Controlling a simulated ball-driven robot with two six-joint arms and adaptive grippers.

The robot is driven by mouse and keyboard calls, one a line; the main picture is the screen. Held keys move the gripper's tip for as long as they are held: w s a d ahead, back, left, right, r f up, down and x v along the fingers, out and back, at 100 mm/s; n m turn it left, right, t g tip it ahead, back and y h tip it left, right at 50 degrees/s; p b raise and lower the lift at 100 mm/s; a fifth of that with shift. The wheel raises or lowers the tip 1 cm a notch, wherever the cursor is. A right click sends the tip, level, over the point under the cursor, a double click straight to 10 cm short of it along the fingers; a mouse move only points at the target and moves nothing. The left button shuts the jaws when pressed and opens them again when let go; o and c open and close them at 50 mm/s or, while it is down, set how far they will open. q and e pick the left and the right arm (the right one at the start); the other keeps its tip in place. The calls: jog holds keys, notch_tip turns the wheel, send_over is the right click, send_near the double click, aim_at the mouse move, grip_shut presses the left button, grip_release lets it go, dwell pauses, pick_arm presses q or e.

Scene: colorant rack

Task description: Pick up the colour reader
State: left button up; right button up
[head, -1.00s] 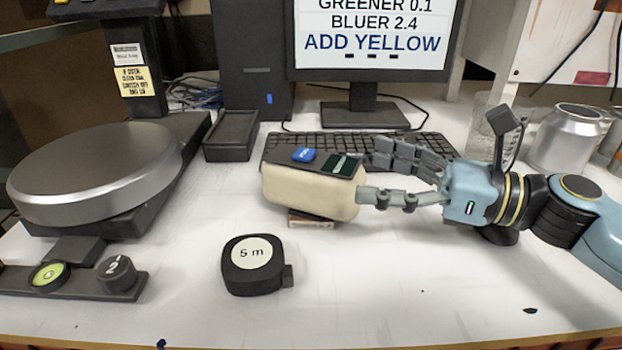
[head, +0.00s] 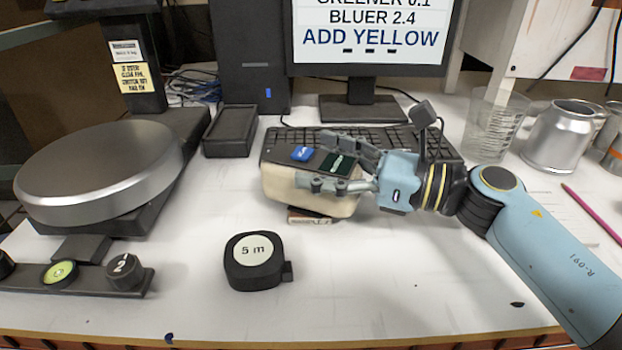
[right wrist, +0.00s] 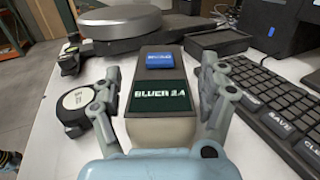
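The colour reader (head: 312,192) is a cream box with a dark top, a blue button and a small green display. It rests on a small labelled block (head: 312,217) in front of the keyboard. In the right wrist view the reader (right wrist: 160,130) lies between my fingers, and its display reads "BLUER 2.4". My right gripper (head: 335,165) is open around the reader, one finger along each long side. The right wrist view shows the fingers (right wrist: 160,98) with a narrow gap beside the reader. My left gripper is out of view.
A tape measure (head: 254,262) stands in front of the reader. A round metal scale plate (head: 100,172) is at left. The keyboard (head: 400,140) lies close behind the reader. A glass beaker (head: 494,125) and metal can (head: 556,138) stand at back right.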

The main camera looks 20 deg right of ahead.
jog(key=shift+r, duration=0.1)
jog(key=c, duration=1.3)
jog(key=shift+c, duration=0.2)
jog(key=shift+r, duration=0.45)
notch_tip(320, 180, up, 3)
jog(key=shift+r, duration=0.1)
jog(key=s+d+r, duration=0.4)
jog(key=s+d, duration=0.1)
jog(key=s+d+r, duration=0.2)
jog(key=s+d, duration=0.1)
jog(key=shift+d+r, duration=0.1)
jog(key=shift+r, duration=0.3)
